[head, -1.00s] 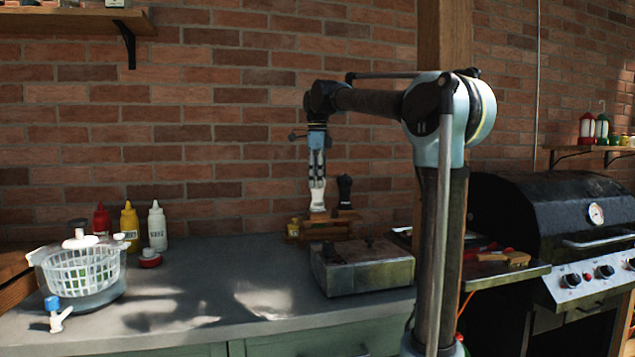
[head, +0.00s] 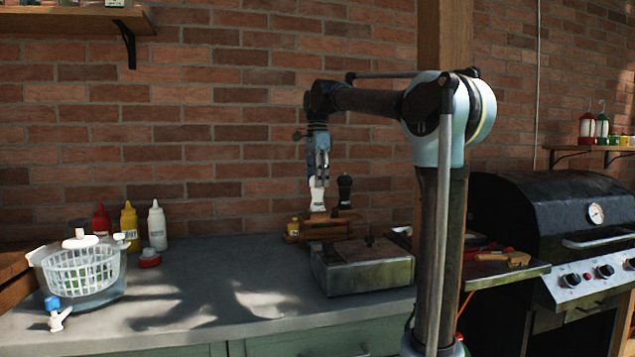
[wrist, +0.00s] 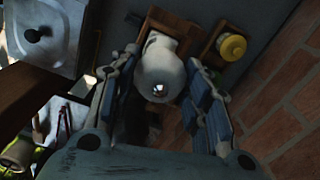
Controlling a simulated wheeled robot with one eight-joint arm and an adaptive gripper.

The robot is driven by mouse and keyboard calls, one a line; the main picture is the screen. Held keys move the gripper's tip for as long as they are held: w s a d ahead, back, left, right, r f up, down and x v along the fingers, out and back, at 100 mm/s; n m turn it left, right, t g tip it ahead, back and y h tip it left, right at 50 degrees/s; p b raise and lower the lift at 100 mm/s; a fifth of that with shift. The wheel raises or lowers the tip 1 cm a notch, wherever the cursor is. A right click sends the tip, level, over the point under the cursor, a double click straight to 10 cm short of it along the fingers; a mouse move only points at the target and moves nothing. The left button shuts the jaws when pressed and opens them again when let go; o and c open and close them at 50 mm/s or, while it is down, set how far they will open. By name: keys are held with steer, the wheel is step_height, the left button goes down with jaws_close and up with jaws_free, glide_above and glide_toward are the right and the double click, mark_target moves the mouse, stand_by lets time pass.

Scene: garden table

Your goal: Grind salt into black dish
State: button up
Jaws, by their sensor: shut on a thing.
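A white salt mill (head: 318,196) stands upright at the wooden rack (head: 324,229) by the brick wall. My gripper (head: 318,180) points down from above and is shut on the mill's top. In the wrist view the mill's rounded white head (wrist: 160,72) sits between my two blue-padded fingers. A black mill (head: 345,190) stands just right of the white one in the head view. I cannot make out a black dish in either view.
A metal box with a knobbed lid (head: 362,266) stands in front of the rack. A small yellow jar (head: 292,231) is at its left. Squeeze bottles (head: 130,224) and a white basket (head: 84,270) stand further left. The middle of the counter (head: 220,290) is clear.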

steer(key=n, duration=1.1)
steer(key=shift+n, duration=0.4)
stand_by(0.3)
steer(key=o, duration=1.1)
step_height(320, 180, up, 12)
steer(key=shift+w, duration=0.1)
stand_by(0.3)
